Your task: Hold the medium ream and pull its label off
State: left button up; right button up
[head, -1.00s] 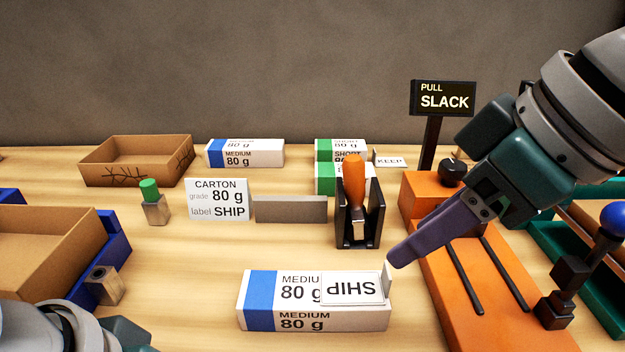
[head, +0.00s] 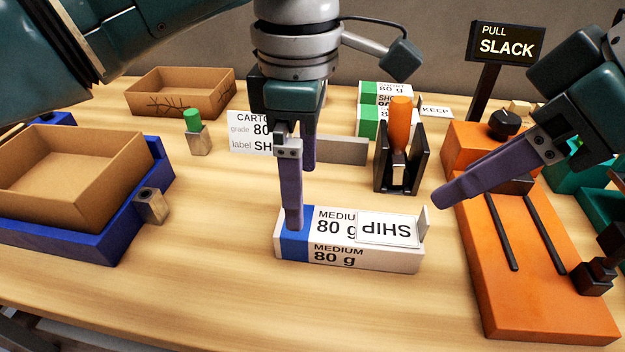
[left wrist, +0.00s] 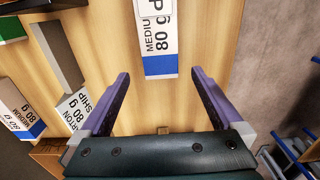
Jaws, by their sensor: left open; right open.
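The medium ream (head: 330,252), white with a blue band, lies on the table in the middle foreground. A white SHIP label (head: 385,231), upside down to me, lies on its right part, with an upright tab (head: 424,222) at the right end. My left gripper (head: 301,198) is open and points down at the ream's blue end. In the left wrist view the blue end (left wrist: 161,66) shows between the fingertips; I cannot tell whether they reach below its top. My right gripper (head: 440,198) is open and empty, just right of the tab and apart from it.
An orange fixture (head: 520,295) stands right, near the PULL SLACK sign (head: 507,42). A black holder (head: 384,180) with an orange-handled tool (head: 401,112) stands behind the ream. A carton (head: 75,175) in a blue tray is left. The table's front is clear.

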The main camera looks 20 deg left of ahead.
aim_at(348, 237)
pick_arm(q)
notch_tip(348, 237, down, 8)
jog(key=shift+f, duration=0.2)
dwell(0.3)
grip_shut()
dwell(0.6)
